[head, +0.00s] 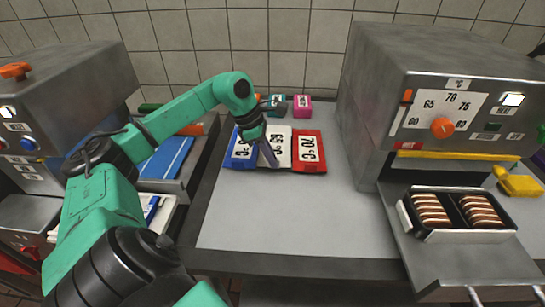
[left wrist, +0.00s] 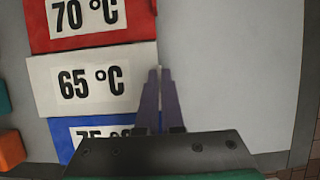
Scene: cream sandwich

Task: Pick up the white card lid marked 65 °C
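The white card lid marked 65 °C (left wrist: 40,85) lies between a red card marked 70 °C (left wrist: 110,35) and a blue card marked 75 °C (left wrist: 75,150) in the left wrist view. In the head view the white lid (head: 282,158) lies on the grey counter, partly covered by my gripper. My left gripper (head: 273,163) is at the lid's near edge. In the left wrist view its purple fingers (left wrist: 157,72) are close together, with the lid's edge in the narrow gap between them. The lid looks flat and still on the counter. My right gripper is out of view.
A grey machine with an orange dial (head: 442,127) stands at right, with a black tray of cream sandwiches (head: 412,212) before it. Small teal (head: 277,101) and pink (head: 302,107) blocks stand behind the cards. The counter (head: 300,220) in front is clear. Another machine stands left.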

